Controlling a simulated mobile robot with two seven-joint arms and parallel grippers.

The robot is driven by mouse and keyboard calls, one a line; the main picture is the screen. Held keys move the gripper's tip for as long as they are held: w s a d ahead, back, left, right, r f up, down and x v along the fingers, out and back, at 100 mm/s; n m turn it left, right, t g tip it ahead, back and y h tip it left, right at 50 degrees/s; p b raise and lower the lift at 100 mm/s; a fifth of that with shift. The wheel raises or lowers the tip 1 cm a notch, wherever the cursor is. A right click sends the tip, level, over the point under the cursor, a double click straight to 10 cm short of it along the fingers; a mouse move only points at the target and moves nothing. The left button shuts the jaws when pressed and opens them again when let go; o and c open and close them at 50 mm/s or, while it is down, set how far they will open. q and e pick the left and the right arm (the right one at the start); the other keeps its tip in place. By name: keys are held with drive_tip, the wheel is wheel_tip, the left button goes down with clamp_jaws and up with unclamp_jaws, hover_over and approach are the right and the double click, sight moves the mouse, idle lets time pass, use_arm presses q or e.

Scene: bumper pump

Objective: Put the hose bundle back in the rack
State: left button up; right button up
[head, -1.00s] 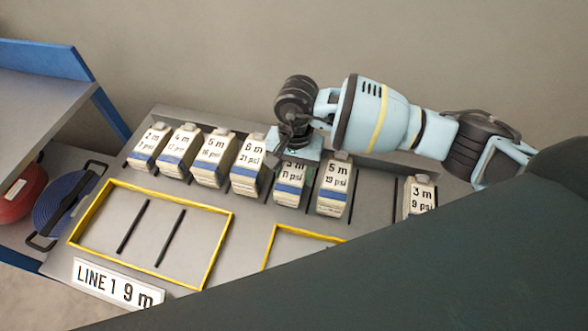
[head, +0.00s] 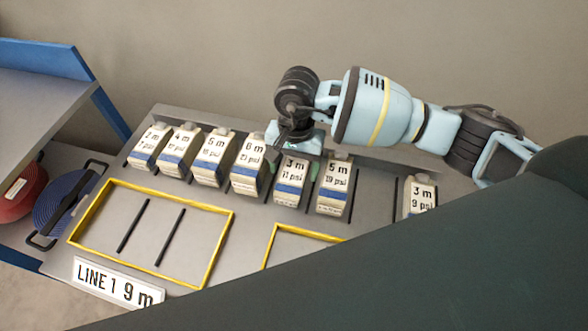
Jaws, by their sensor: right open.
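Several beige hose bundles with blue bands and printed labels stand in a row in the grey rack (head: 170,113). The bundle marked 3 m 11 psi (head: 290,185) stands in the row between the 6 m bundle (head: 247,172) and the 5 m 19 psi bundle (head: 334,190). My right gripper (head: 295,160) is open just above the top of the 3 m 11 psi bundle, its fingers on either side and partly hidden. My left gripper is not in view.
An empty slot shows left of the 3 m 9 psi bundle (head: 420,195). A yellow-framed area (head: 232,228) with two dark dividers lies in front, above a LINE 1 9 m sign (head: 117,283). Red (head: 20,193) and blue (head: 62,205) coils sit at the left, by a blue-edged shelf (head: 45,95).

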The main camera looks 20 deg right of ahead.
sight(295, 167)
wheel_tip(295, 167, up, 10)
drive_tip(key=w, duration=0.1)
drive_tip(key=shift+d+r, duration=0.25)
drive_tip(key=shift+d, duration=0.15)
drive_tip(key=shift+f, duration=0.1)
